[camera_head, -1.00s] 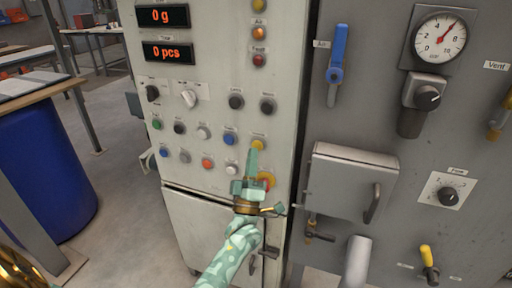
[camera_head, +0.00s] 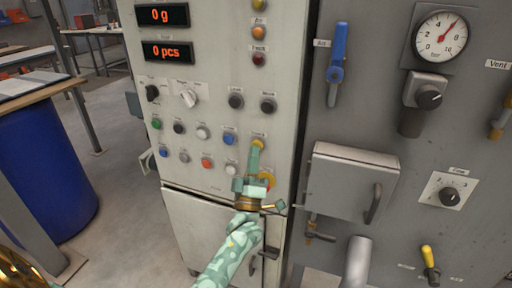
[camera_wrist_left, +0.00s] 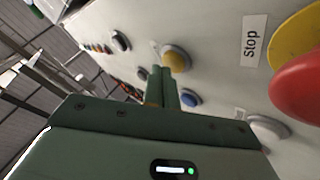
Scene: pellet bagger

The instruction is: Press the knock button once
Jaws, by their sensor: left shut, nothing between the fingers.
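A yellow button (camera_head: 258,143) sits at the right end of a row on the pale control panel (camera_head: 225,70); the small label above it is too blurred to read surely. My left gripper (camera_head: 255,149) is shut and empty, its fingers pointing up at this button and overlapping its lower edge. In the left wrist view the shut fingertips (camera_wrist_left: 162,73) are just beside and below the yellow button (camera_wrist_left: 176,60). I cannot tell whether they touch it. My right gripper is not in view.
A red emergency stop on a yellow plate (camera_head: 266,180) is just below, partly behind my gripper; it is large in the left wrist view (camera_wrist_left: 305,85). A blue button (camera_head: 229,139) is to the left. A grey box with a handle (camera_head: 350,180) stands to the right.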

